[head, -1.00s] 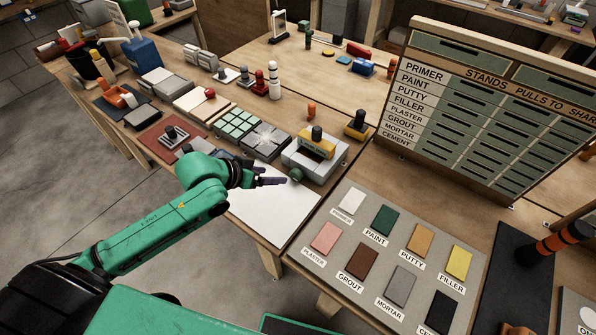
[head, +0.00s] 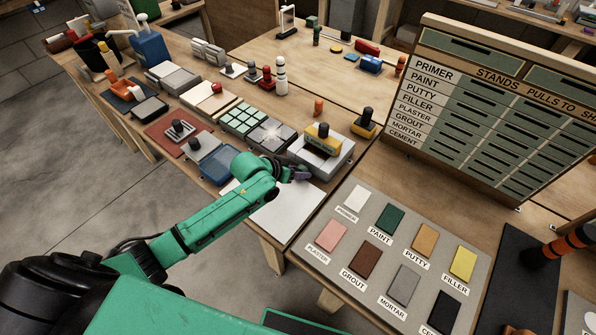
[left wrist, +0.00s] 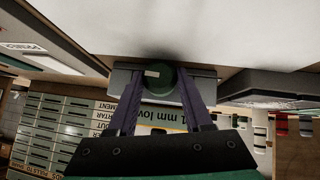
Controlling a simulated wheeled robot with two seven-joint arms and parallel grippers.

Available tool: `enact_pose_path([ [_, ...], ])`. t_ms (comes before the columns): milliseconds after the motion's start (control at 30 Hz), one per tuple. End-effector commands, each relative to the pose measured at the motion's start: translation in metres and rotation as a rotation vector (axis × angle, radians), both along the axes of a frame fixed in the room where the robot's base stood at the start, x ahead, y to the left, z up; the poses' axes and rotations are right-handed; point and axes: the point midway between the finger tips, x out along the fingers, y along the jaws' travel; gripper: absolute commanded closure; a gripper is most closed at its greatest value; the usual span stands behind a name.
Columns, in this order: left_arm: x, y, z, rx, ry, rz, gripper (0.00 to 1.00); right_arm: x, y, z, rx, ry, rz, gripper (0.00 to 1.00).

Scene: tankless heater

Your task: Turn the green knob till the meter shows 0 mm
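The green knob (left wrist: 158,77) shows in the left wrist view as a dark round knob with a pale mark, at the front of the grey meter housing (left wrist: 122,80). My left gripper (left wrist: 160,74) has its two purple fingers on either side of the knob. They look close to its sides, but I cannot tell whether they press on it. A label on the meter (left wrist: 172,114) reads "1 mm lov", its ends hidden by the fingers. In the head view my left gripper (head: 301,173) is at the front of the yellow-and-grey meter device (head: 322,150), hiding the knob. My right gripper is not in view.
A white sheet (head: 285,215) lies on the bench below the gripper. A grey board of colour samples (head: 330,263) is to its right. A labelled rack (head: 480,105) stands behind right.

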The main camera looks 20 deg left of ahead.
Motion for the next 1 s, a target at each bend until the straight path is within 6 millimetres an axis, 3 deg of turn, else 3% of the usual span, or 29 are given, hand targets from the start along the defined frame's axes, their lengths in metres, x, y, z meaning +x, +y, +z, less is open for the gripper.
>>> enact_pose_path([
  [200, -0.001, -0.001, 0.002, 0.029, -0.011, 0.000, 1.00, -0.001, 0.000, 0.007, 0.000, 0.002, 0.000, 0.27],
  [400, -0.002, -0.004, 0.002, 0.196, -0.075, 0.000, 1.00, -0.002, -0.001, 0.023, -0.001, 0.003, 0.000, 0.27],
  [700, -0.003, -0.006, -0.002, 0.411, -0.161, 0.000, 1.00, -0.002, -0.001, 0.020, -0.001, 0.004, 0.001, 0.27],
  [1000, -0.003, -0.005, -0.001, 0.422, -0.167, 0.000, 1.00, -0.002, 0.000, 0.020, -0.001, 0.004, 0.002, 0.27],
])
